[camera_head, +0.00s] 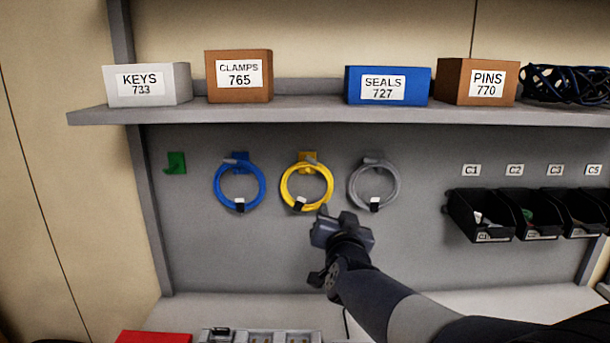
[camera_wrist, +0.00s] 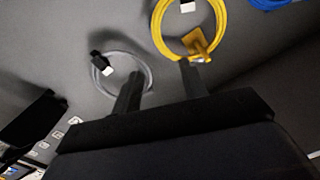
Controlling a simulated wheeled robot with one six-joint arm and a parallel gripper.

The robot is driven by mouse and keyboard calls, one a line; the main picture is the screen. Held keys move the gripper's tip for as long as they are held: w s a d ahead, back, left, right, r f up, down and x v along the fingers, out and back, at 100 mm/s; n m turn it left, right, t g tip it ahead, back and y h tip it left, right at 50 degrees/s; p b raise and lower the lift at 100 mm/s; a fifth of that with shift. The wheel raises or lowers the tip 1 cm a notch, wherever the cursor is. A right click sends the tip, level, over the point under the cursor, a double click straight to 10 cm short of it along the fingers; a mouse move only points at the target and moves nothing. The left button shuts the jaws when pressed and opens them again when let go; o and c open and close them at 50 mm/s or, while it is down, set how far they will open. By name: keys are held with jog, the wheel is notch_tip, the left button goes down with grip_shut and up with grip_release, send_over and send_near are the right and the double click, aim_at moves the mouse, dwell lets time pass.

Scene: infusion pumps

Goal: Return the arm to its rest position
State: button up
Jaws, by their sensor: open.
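My arm reaches in from the lower right in the head view, with my gripper (camera_head: 335,215) raised in front of the grey back panel (camera_head: 240,265). My gripper is below and between the yellow coiled cable (camera_head: 287,200) and the grey coiled cable (camera_head: 396,190). In the wrist view, the two fingers of my gripper (camera_wrist: 160,84) are apart, with nothing held between them. The yellow cable (camera_wrist: 158,40) and its yellow hook (camera_wrist: 200,43) show beyond one finger. The grey cable (camera_wrist: 150,72) is partly behind the other finger.
A blue cable (camera_head: 218,192) and an empty green hook (camera_head: 176,163) are on the panel's left. Labelled boxes stand on the shelf (camera_head: 310,113) above. Dark bins (camera_head: 480,222) hang at right. A red object (camera_head: 153,337) and a grey tray (camera_head: 262,335) lie at the bottom edge.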

aim_at(330, 181)
jog(key=w+p, duration=0.1)
jog(key=w, duration=0.2)
jog(key=w+p, duration=0.1)
jog(key=w, duration=0.3)
jog(key=w+r+p, duration=0.1)
jog(key=w+p, duration=0.1)
jog(key=w, duration=0.2)
jog(key=shift+a, duration=0.2)
jog(key=shift+w+r+p, duration=0.1)
jog(key=shift+r+p, duration=0.3)
jog(key=shift+p, duration=0.05)
jog(key=shift+s+r+p, duration=0.25)
jog(key=shift+r+p, duration=0.15)
jog(key=shift+r, duration=0.15)
jog(key=s+b, duration=0.2)
jog(key=s, duration=0.9)
jog(key=shift+s+f+b, duration=0.2)
jog(key=shift+b, duration=0.15)
